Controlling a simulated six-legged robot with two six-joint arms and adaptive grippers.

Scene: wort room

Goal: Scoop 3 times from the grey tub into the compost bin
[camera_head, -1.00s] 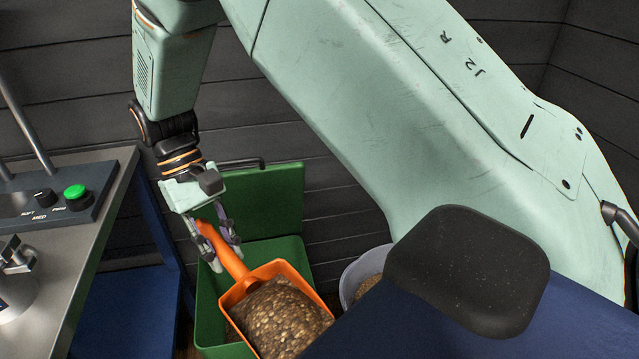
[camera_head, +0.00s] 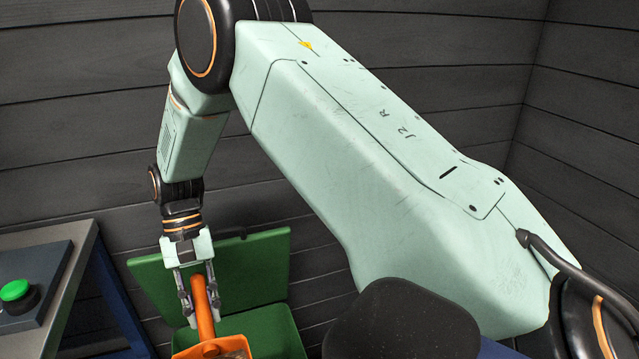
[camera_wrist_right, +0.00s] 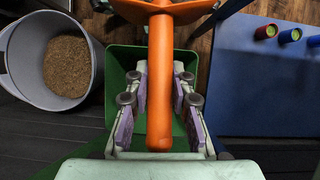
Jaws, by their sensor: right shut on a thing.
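My right gripper (camera_head: 204,311) is shut on the handle of an orange scoop (camera_head: 203,306) and points down over the green compost bin (camera_head: 272,328). The scoop's pan is mostly cut off at the bottom edge; a little brown grain shows in it. The bin's green lid (camera_head: 252,268) stands open behind. In the right wrist view the orange handle (camera_wrist_right: 160,115) runs between the finger pads, above the bin (camera_wrist_right: 124,62). The grey tub (camera_wrist_right: 18,72) stands left of it there, with brown grain (camera_wrist_right: 68,66) inside; the head view does not show it. My left gripper is out of view.
A dark control panel with a green button (camera_head: 16,291) sits on a metal bench at the left. In the wrist view a blue surface (camera_wrist_right: 262,95) at right carries red and blue cylinders (camera_wrist_right: 289,36). A dark plank wall (camera_head: 70,130) stands behind the bin.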

